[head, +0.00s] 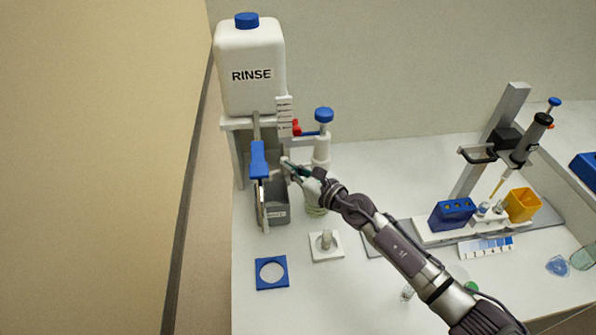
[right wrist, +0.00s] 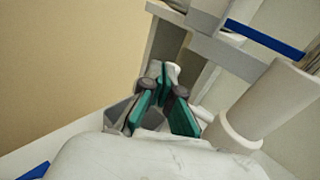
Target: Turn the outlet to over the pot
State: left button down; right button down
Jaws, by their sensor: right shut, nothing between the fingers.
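A blue piece (head: 258,160) on a grey bar, which looks like the outlet, extends forward under the white RINSE tank (head: 250,70). A thin metal part hangs below it, over or beside a grey open bin (head: 277,216). I cannot tell for sure which vessel is the pot; a small greenish clear one (head: 316,210) stands under my right gripper, partly hidden. My right gripper (head: 287,164) is shut and empty, just right of the blue piece and apart from it as far as I can tell. Its teal fingers (right wrist: 168,98) show in the right wrist view. My left gripper is not in view.
A white column with a blue knob (head: 323,115) and a red valve handle (head: 296,127) stand close behind my gripper. A blue ring plate (head: 271,272) and a white plate with a peg (head: 326,246) lie in front. A pipette stand (head: 490,140) is at right.

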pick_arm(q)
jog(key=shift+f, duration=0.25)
pick_arm(e)
jog(key=shift+w+a, duration=0.4)
jog(key=shift+w, duration=0.4)
jog(key=shift+r, duration=0.1)
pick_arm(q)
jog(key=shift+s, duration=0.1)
